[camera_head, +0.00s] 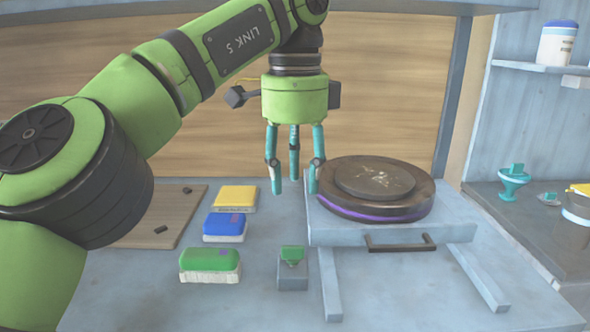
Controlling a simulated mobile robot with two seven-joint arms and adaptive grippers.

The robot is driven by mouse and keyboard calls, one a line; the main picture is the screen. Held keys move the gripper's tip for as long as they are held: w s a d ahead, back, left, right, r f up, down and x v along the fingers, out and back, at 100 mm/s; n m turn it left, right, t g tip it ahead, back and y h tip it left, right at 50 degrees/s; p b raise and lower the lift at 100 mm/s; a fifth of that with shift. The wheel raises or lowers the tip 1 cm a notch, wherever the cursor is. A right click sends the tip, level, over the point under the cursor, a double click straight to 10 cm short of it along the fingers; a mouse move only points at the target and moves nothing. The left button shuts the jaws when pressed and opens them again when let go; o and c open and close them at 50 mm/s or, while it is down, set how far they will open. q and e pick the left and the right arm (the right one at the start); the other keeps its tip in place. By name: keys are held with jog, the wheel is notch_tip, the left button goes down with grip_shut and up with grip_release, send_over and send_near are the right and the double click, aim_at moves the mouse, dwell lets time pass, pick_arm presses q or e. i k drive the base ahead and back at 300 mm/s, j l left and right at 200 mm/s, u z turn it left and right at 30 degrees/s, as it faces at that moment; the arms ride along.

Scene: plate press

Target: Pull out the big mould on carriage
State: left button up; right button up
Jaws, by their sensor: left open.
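The big round mould (350,207) is dark brown with a raised disc on top and a purple band along its lower edge. It sits on the blue-grey carriage (340,236), which has a dark handle (400,244) on its front face. Two rails (478,277) extend forward from below the carriage. My left gripper (292,180) hangs from the green arm with its teal fingers pointing down, apart and empty. It is just left of the mould, and its rightmost finger overlaps the mould's left edge in the picture; I cannot tell whether they touch. My right gripper is not in view.
A green-topped block (210,264), a blue one (225,227) and a yellow one (236,198) stand in a row left of the carriage. A wooden board (160,222) lies at left. A side counter (545,225) is at right.

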aim_at(382, 204)
jog(key=k, duration=1)
